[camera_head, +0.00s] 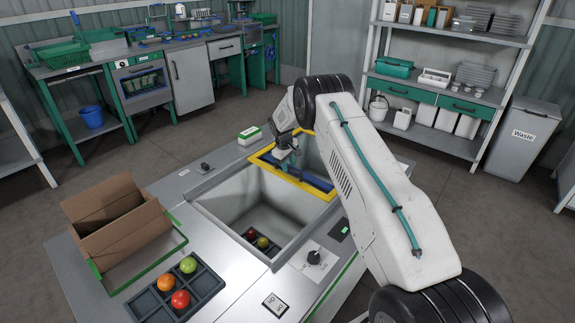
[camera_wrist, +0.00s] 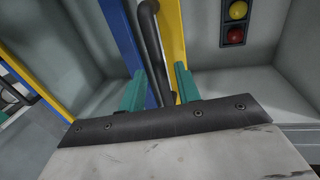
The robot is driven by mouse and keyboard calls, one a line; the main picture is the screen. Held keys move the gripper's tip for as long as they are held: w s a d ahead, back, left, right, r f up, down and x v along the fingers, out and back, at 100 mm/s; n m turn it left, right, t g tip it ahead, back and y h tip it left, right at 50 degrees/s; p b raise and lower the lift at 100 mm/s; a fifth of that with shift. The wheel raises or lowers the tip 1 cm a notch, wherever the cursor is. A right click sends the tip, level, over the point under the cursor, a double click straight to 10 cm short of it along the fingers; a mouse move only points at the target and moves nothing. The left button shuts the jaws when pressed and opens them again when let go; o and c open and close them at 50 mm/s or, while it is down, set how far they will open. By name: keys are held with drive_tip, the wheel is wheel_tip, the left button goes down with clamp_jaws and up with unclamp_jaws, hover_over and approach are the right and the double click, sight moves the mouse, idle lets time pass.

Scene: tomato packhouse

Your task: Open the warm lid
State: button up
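The well (camera_head: 235,192) in the bench top stands open at its near part. A yellow-edged frame (camera_head: 262,161) with a blue bar (camera_head: 312,179) lies across its far end; I cannot tell which piece is the warm lid. My gripper (camera_head: 285,150) is over this frame. In the wrist view, the green fingers of my gripper (camera_wrist: 159,85) are apart, one on each side of a dark bar handle (camera_wrist: 148,25). Blue shows between the left finger and the handle. The handle runs between the blue bar (camera_wrist: 122,35) and the yellow edge (camera_wrist: 173,30).
A tray (camera_wrist: 233,40) with red and yellow fruit sits inside the well. On the bench are an open cardboard box (camera_head: 125,238), a dark fruit tray (camera_head: 205,283), a black knob (camera_head: 313,257) and a small green-white box (camera_head: 249,135). Shelves (camera_head: 450,95) stand behind.

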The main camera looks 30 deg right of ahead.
wheel_tip(320, 180, up, 8)
drive_tip(key=a, duration=0.1)
drive_tip(key=shift+s+a+f, duration=0.15)
drive_tip(key=shift+s+a, duration=0.05)
drive_tip(key=shift+s, duration=0.1)
idle(0.3)
idle(0.3)
